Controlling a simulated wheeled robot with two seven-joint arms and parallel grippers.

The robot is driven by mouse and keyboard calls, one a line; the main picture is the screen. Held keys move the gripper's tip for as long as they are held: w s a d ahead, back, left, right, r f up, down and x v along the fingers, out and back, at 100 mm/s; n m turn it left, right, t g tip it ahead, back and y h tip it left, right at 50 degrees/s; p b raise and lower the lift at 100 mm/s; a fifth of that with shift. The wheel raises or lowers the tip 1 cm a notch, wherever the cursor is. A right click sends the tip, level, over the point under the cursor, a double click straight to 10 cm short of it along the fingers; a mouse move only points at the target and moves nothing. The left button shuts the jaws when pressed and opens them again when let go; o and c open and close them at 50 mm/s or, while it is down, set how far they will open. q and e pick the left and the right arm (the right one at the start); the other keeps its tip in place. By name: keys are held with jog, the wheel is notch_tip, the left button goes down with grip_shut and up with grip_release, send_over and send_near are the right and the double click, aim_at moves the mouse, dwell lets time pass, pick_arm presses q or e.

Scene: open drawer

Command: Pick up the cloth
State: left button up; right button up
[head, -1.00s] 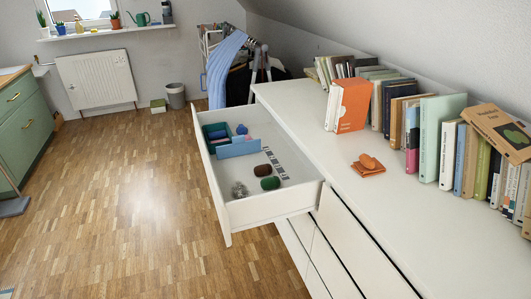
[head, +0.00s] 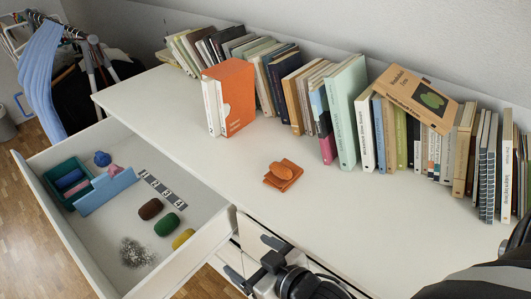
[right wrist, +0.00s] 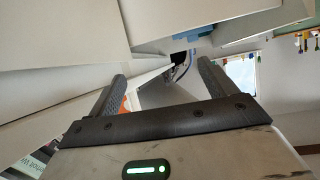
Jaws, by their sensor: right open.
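A folded orange cloth (head: 290,184) lies flat on the white dresser top in the head view. A rounded orange-brown object (head: 281,171) rests on it. My right gripper (head: 250,280) is at the bottom of the head view, by the dresser's front edge, nearer to me than the cloth and apart from it. In the right wrist view its two fingers (right wrist: 162,74) are spread with nothing between them. A bit of orange shows behind one finger there; I cannot tell what it is. My left gripper is in no view.
An open drawer (head: 205,243) juts out left of the cloth, holding a teal box (head: 52,180), a blue divider (head: 105,190) and several small items. A row of books (head: 345,110) lines the wall, with an orange box file (head: 238,95). The dresser top (head: 350,215) around the cloth is clear.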

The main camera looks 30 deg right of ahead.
jog(key=w+a+r+n+t+y, duration=0.2)
jog(key=w+r+y, duration=0.1)
jog(key=w+r, duration=0.25)
jog(key=w+a+r+n+t+y, duration=0.2)
jog(key=w+r+t, duration=0.15)
jog(key=r, duration=0.25)
jog(key=a+r+n+g+y, duration=0.2)
jog(key=a+r+n+y, duration=0.2)
jog(key=r+n+y, duration=0.25)
notch_tip(320, 180, up, 3)
jog(key=n+g+h, duration=0.9)
jog(key=g+h, duration=0.6)
jog(key=g, duration=0.1)
send_over(283, 164)
notch_tip(283, 164, down, 9)
jog(key=shift+w+a+f+b, duration=0.1)
jog(key=shift+f+b, duration=0.05)
jog(key=shift+b, duration=0.15)
jog(key=shift+f+p, duration=0.3)
jog(key=shift+f, duration=2.75)
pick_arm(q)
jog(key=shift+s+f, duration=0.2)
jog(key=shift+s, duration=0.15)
pick_arm(e)
jog(key=c, duration=1)
